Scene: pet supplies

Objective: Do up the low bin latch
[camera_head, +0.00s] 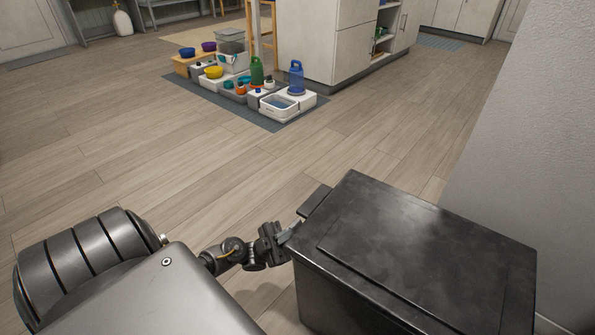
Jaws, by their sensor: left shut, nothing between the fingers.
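The low bin (420,215) is a dark grey metal box with a flat lid, standing at the lower right. A small dark tab, which looks like its latch (315,201), sticks out from the upper left edge of the bin. My left gripper (289,235) is shut and empty, beside the left side of the bin and just below the tab in the picture. I cannot tell whether it touches the bin or the tab. The lower part of the bin's left side is mostly out of sight. My right gripper is not in view.
A light grey wall (535,130) stands close to the bin's right. Pet bowls and feeders (240,82) stand on a blue-grey mat (190,90) at the back, beside a white cabinet (330,40). The wooden floor (190,160) between is clear.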

